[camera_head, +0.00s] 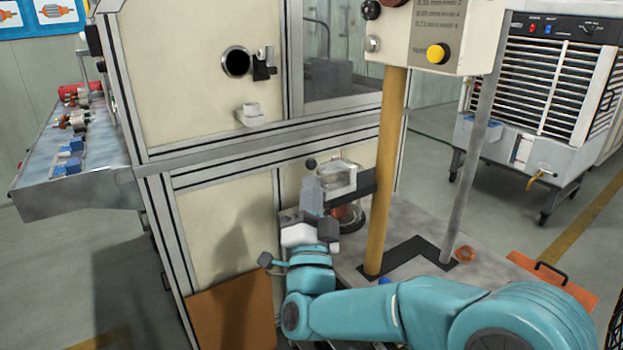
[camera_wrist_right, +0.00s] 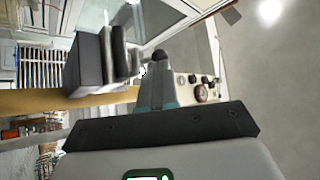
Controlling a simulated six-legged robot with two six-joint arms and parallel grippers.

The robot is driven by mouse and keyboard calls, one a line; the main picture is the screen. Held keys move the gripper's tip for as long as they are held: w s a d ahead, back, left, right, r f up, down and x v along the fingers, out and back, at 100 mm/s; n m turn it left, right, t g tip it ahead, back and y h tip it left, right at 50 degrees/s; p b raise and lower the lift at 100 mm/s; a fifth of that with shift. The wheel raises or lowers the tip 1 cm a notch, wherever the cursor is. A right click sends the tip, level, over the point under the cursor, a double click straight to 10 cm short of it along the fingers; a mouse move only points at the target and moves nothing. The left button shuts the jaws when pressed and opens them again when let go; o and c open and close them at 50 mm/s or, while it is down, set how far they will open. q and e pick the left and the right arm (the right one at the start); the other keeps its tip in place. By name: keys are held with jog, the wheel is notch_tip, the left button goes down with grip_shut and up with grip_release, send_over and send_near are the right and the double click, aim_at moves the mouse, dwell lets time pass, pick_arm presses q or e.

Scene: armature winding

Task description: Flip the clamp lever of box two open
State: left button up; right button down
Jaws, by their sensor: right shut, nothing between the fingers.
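My right gripper (camera_head: 312,188) is at the middle of the head view, in front of the lower cream panel, with its fingers pointing up. It is shut and empty. A round black knob (camera_head: 311,163) shows just above the fingertips; it also shows at the fingertips in the right wrist view (camera_wrist_right: 160,56). It looks like the end of a lever, but I cannot tell whether the fingers touch it. The lever's shaft is hidden. Beside it is a pale block (camera_head: 339,176) on a dark bracket (camera_head: 360,187). Which part is box two is not clear. My left gripper is out of view.
A yellow post (camera_head: 387,170) and a grey pole (camera_head: 472,160) stand right of the gripper, under a control box (camera_head: 415,35) with a yellow button (camera_head: 437,53). A black clamp (camera_head: 263,66) sits on the upper panel. A metal shelf (camera_head: 85,190) juts out left.

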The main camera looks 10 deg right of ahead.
jog(key=shift+w+d+r, duration=0.1)
jog(key=shift+w+r, duration=0.2)
jog(key=shift+w, duration=0.25)
jog(key=shift+r, duration=0.1)
